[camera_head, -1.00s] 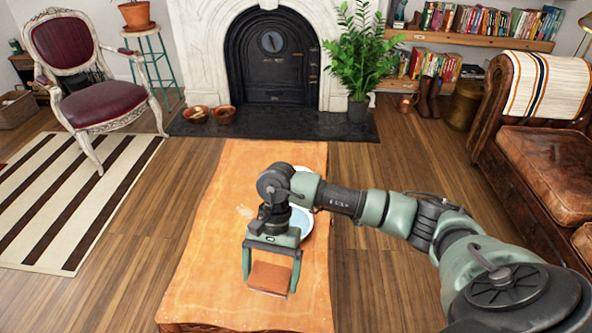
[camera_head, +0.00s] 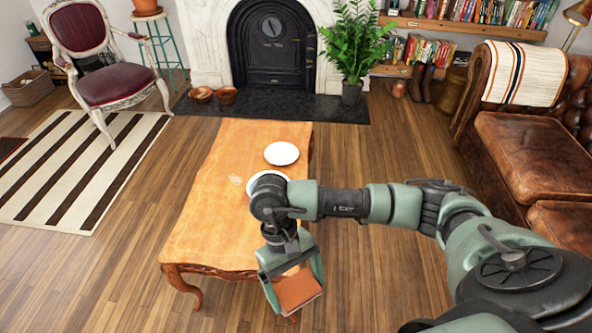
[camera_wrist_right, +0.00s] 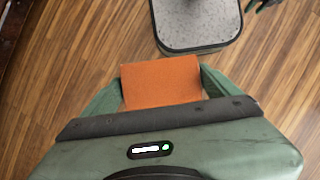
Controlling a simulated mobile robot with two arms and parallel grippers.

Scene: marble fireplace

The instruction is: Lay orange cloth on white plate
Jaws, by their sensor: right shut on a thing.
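My right gripper (camera_head: 295,284) is shut on the folded orange cloth (camera_head: 298,291). It holds the cloth near the table's near right corner, apparently over the floor. The cloth (camera_wrist_right: 162,82) also shows between the fingers in the right wrist view, with wood floor behind it. A white plate (camera_head: 282,153) lies on the wooden table (camera_head: 215,215) toward its far end. A second pale plate (camera_head: 256,184) lies nearer, mostly hidden behind my right arm.
A small pale item (camera_head: 236,180) lies on the tabletop. The table's left part is clear. A brown leather sofa (camera_head: 530,160) stands on the right and a red chair (camera_head: 105,75) at the back left. Open floor surrounds the table.

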